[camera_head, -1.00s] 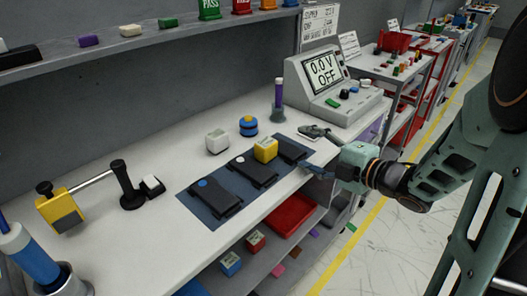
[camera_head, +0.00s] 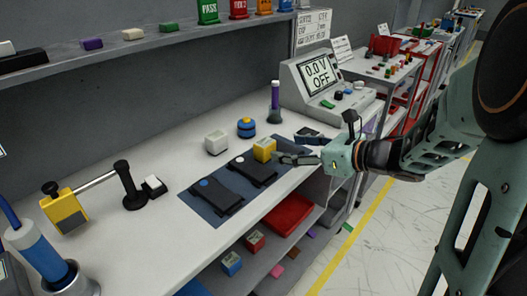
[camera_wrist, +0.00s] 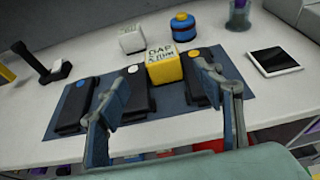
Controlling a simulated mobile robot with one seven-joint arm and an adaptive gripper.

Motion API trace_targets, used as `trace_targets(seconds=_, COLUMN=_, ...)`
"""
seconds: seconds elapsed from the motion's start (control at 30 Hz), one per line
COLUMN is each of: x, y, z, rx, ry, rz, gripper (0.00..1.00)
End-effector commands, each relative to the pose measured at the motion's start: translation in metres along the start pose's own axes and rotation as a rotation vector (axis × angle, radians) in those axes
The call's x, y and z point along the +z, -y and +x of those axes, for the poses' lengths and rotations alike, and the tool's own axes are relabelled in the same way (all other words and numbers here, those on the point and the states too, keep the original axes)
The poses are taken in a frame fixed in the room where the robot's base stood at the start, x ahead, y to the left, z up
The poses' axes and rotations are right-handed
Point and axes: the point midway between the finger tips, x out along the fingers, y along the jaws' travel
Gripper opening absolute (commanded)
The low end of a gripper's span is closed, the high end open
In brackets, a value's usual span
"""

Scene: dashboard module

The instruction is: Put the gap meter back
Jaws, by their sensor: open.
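The gap meter is a yellow block (camera_head: 265,150) with dark "GAP" and "mm" lettering, readable in the wrist view (camera_wrist: 163,68). It stands upright on the blue-grey mat (camera_wrist: 175,112), toward the back between the middle and right black modules. My gripper (camera_head: 290,148) is open and empty, at the right end of the mat, just right of the meter. In the wrist view its fingers (camera_wrist: 160,82) are spread, with the meter ahead between them in the picture. I see no contact. My gripper partly hides the right module (camera_wrist: 203,65) in the head view.
A yellow device with a black stand (camera_head: 126,185) is at the left. A dark tablet (camera_wrist: 274,60) lies right of the mat.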

Motion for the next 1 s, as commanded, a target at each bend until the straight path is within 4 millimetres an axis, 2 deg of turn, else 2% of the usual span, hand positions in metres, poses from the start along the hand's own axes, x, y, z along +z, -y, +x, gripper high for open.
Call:
trace_targets(seconds=0.2, x=-0.001, y=-0.001, z=0.036, rx=0.005, ry=0.000, rz=0.001, gripper=0.61)
trace_targets(seconds=0.53, x=-0.002, y=0.001, z=0.060, rx=0.002, ry=0.000, rz=0.004, gripper=0.61)
trace_targets(seconds=0.8, x=-0.004, y=0.002, z=0.099, rx=0.003, ry=0.001, rz=0.003, gripper=0.61)
trace_targets(seconds=1.0, x=-0.004, y=0.003, z=0.102, rx=0.000, ry=0.000, rz=0.003, gripper=0.61)
